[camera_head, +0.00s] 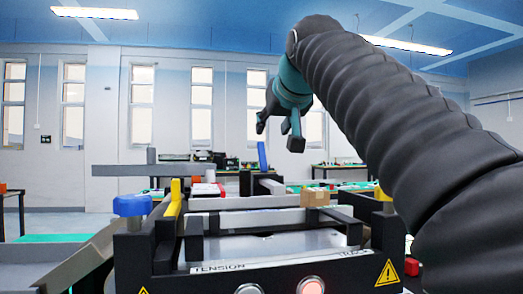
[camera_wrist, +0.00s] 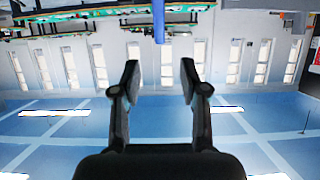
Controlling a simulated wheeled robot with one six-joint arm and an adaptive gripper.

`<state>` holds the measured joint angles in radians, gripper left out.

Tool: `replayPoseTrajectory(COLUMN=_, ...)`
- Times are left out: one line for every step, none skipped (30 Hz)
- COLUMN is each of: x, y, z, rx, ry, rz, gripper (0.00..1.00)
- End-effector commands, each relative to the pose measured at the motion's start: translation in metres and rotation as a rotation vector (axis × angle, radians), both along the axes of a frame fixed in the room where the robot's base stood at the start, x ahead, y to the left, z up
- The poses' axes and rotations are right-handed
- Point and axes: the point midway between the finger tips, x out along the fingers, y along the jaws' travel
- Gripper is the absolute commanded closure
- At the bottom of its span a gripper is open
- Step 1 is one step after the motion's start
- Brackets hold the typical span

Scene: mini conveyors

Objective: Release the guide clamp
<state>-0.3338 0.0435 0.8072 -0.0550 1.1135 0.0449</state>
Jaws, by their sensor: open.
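My gripper (camera_head: 279,130) is open and empty, raised above the conveyor unit, with its fingers spread. In the wrist view my gripper (camera_wrist: 160,76) has a clear gap between its fingertips. A slim upright blue lever (camera_head: 262,156) stands on a dark block behind the near conveyor, just below my gripper in the head view. A blue upright piece (camera_wrist: 159,20), likely the same lever, shows beyond the fingertips in the wrist view, apart from them. A blue knob (camera_head: 131,205) sits at the near conveyor's left side. No label shows which blue part is the guide clamp.
The near conveyor's front panel (camera_head: 270,264) reads TENSION and carries round buttons. A small brown box (camera_head: 315,197) sits near its far right side. A grey rail (camera_head: 155,170) extends left. Yellow posts (camera_head: 174,196) stand at the frame. Air around my gripper is clear.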

Motion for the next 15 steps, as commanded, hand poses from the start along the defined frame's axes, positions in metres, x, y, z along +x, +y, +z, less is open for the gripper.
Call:
replayPoseTrajectory(x=0.007, y=0.002, z=-0.004, rx=-0.001, ry=0.002, rz=0.0, gripper=0.56)
replayPoseTrajectory(x=0.011, y=0.003, z=-0.006, rx=-0.001, ry=0.003, rz=0.0, gripper=0.56)
replayPoseTrajectory(x=0.017, y=0.005, z=-0.008, rx=-0.001, ry=0.003, rz=0.0, gripper=0.56)
replayPoseTrajectory(x=0.022, y=0.006, z=-0.01, rx=-0.001, ry=0.003, rz=-0.001, gripper=0.56)
replayPoseTrajectory(x=0.027, y=0.007, z=-0.012, rx=0.0, ry=0.003, rz=-0.001, gripper=0.56)
replayPoseTrajectory(x=0.034, y=0.009, z=-0.015, rx=-0.001, ry=0.004, rz=-0.001, gripper=0.56)
replayPoseTrajectory(x=0.039, y=0.01, z=-0.017, rx=0.0, ry=0.003, rz=-0.001, gripper=0.56)
replayPoseTrajectory(x=0.043, y=0.012, z=-0.019, rx=0.0, ry=0.002, rz=-0.001, gripper=0.56)
replayPoseTrajectory(x=0.05, y=0.014, z=-0.022, rx=-0.001, ry=0.003, rz=-0.001, gripper=0.56)
replayPoseTrajectory(x=0.055, y=0.016, z=-0.024, rx=-0.001, ry=0.003, rz=0.0, gripper=0.56)
replayPoseTrajectory(x=0.06, y=0.017, z=-0.027, rx=-0.001, ry=0.003, rz=0.0, gripper=0.56)
replayPoseTrajectory(x=0.067, y=0.019, z=-0.03, rx=-0.001, ry=0.003, rz=0.0, gripper=0.56)
replayPoseTrajectory(x=0.072, y=0.021, z=-0.031, rx=-0.001, ry=0.003, rz=0.0, gripper=0.56)
replayPoseTrajectory(x=0.076, y=0.022, z=-0.033, rx=-0.001, ry=0.002, rz=0.0, gripper=0.56)
replayPoseTrajectory(x=0.082, y=0.024, z=-0.036, rx=-0.001, ry=0.002, rz=0.0, gripper=0.56)
